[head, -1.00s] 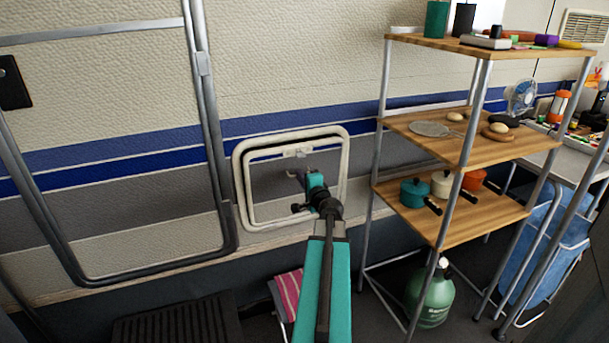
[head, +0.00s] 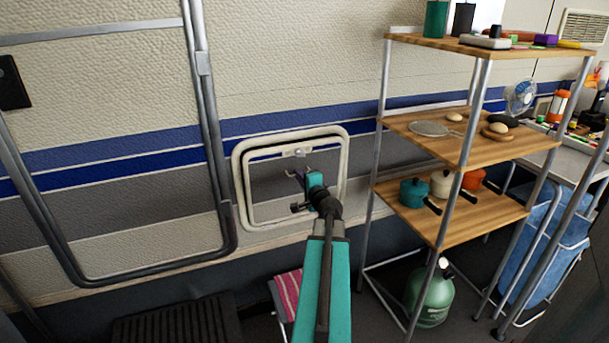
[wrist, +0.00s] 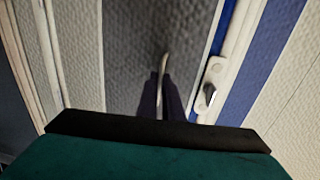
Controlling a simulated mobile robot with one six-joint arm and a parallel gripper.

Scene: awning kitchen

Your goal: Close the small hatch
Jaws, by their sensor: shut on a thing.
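The small hatch (head: 268,186) is a grey panel in a rounded white frame, low on the striped wall. It looks almost flush with its frame; whether it is fully closed I cannot tell. A metal latch (head: 297,152) is at the top of the frame and also shows in the wrist view (wrist: 210,95). My gripper (head: 303,178) is in front of the panel, below the latch. In the wrist view its dark fingers (wrist: 160,95) are shut on a thin, pale, curved piece (wrist: 164,62), which looks like the hatch's handle. My wrist hides the panel's lower right.
A wooden shelf rack (head: 450,215) with pots and food stands close on the right. A large metal frame (head: 215,140) is on the wall to the left. A pink striped stool (head: 288,290) and a green bottle (head: 432,300) are below.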

